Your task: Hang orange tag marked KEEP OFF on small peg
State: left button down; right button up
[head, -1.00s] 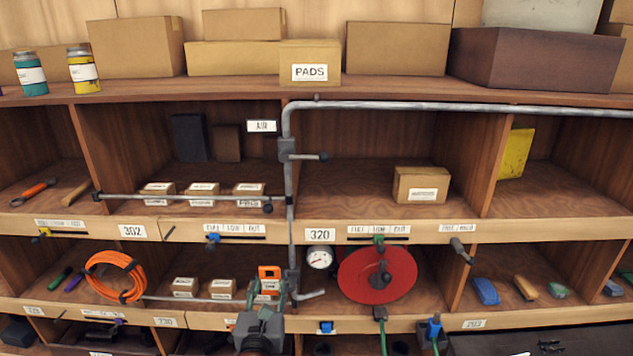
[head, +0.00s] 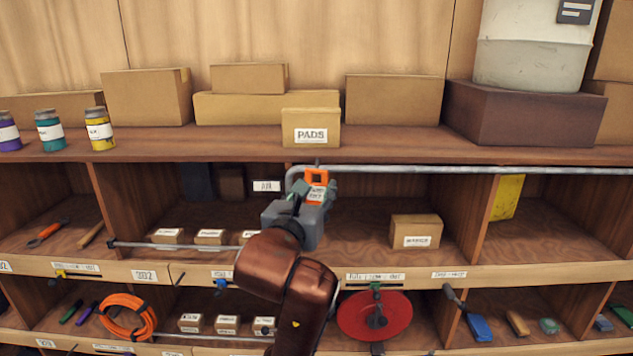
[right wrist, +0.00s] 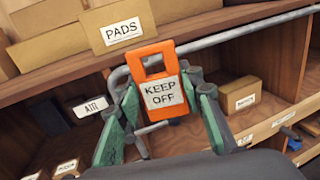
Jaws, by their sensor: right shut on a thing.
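The orange tag (head: 317,177), with a white KEEP OFF label, is held upright between the green-padded fingers of my right gripper (head: 316,190). In the right wrist view the tag (right wrist: 150,52) faces me, and its top opening is clear of the fingers. The tag is in front of the grey pipe (head: 420,169), near its upper left bend. My left gripper is out of view.
The PADS box (head: 311,128) stands on the top shelf just above the tag. My right arm hides part of the middle shelves. A red disc (head: 375,316) is lower right. A small carton (head: 415,231) sits right on the upper shelf, with free room around it.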

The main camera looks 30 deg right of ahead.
jog(key=w+d+f, duration=0.1)
jog(key=w+d, duration=0.4)
jog(key=w, duration=0.3)
jog(key=shift+w+f, duration=0.2)
jog(key=shift+f, duration=0.15)
dwell(0.9)
jog(key=shift+d, duration=0.1)
dwell(0.5)
jog(key=o, duration=1)
